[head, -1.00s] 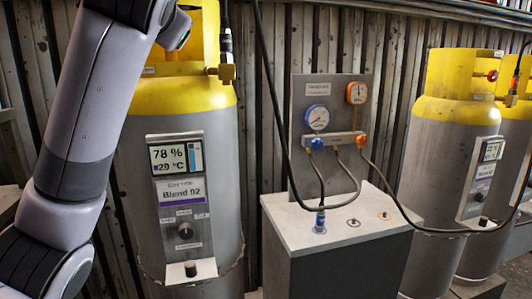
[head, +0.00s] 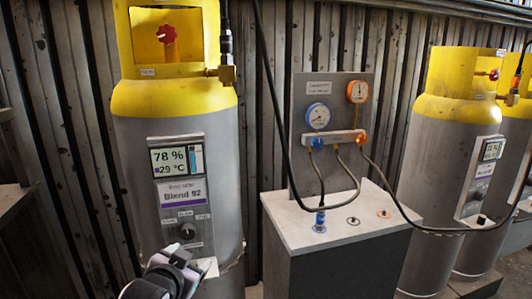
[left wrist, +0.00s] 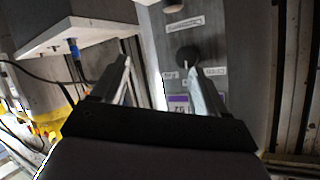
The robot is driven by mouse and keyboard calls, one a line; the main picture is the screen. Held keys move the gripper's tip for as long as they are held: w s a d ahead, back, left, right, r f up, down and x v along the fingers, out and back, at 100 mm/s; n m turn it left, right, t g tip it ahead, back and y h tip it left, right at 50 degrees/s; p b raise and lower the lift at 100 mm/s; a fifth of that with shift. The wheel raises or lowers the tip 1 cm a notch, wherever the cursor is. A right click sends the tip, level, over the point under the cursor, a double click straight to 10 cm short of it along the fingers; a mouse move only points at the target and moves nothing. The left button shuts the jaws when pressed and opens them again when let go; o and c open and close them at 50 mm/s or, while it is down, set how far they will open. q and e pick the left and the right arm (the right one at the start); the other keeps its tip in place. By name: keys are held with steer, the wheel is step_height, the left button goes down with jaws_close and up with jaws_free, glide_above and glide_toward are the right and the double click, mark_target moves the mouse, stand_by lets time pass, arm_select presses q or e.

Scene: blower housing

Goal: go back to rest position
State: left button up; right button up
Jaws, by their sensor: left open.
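My left gripper (head: 176,272) shows at the bottom of the head view, in front of the lower part of the Blend 92 cylinder's panel (head: 180,190). In the left wrist view its two fingers are apart and nothing sits between them (left wrist: 158,78). That view is upside down and shows the panel's dark dial (left wrist: 187,57) beyond the fingers. The gripper hides part of the small white ledge (head: 208,266) under the panel. The display reads 78 % and 29 °C. My right gripper is in neither view.
The tall grey-and-yellow cylinder (head: 135,170) has a red valve (head: 168,34) on top. A gauge board (head: 332,100) with hoses stands on a grey box (head: 335,232) to the right. Further cylinders (head: 440,150) stand at the right. A ribbed wall (head: 75,120) is behind.

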arm_select(q)
steer(key=s+a+f+n+g+p, duration=0.1)
steer(key=s+f, duration=0.9)
steer(key=s, duration=0.4)
steer(key=s+a+f+n+g+h+p, duration=0.1)
steer(key=s+a+f+n, duration=0.1)
steer(key=s+f, duration=0.8)
steer(key=s, duration=0.4)
steer(key=shift+s+a+f+g, duration=0.2)
steer(key=shift+s+f+g, duration=0.1)
steer(key=shift+f+g, duration=0.1)
